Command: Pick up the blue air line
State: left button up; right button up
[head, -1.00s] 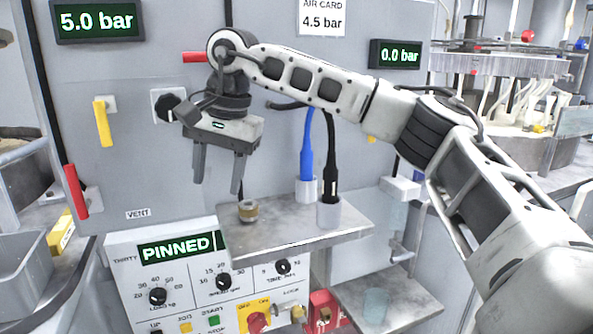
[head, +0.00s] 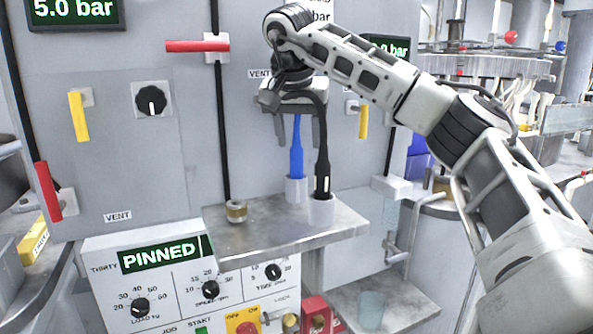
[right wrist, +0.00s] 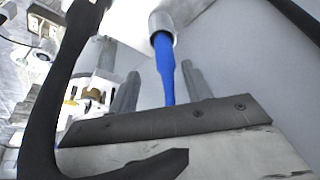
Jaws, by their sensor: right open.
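The blue air line (head: 297,158) stands upright in a white holder (head: 296,190) on the grey shelf. My right gripper (head: 299,143) is open above the shelf, its fingers pointing down on either side of the blue line in the head view. In the right wrist view the blue air line (right wrist: 166,70) shows between the two fingers of the right gripper (right wrist: 160,80), with its end in the pale holder. Whether the fingers touch it I cannot tell. The gripper body hides the line's upper part. My left gripper is not in view.
A black line (head: 322,165) stands in its own white holder (head: 321,211) close to the right of the blue one. A small brass-coloured part (head: 236,211) sits on the shelf (head: 270,238) to the left. A red lever (head: 197,46) juts from the panel at upper left.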

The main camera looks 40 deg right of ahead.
aim_at(296, 147)
jog(key=x, duration=0.5)
jog(key=shift+w+f, duration=0.25)
jog(key=shift+w, duration=0.15)
grip_shut()
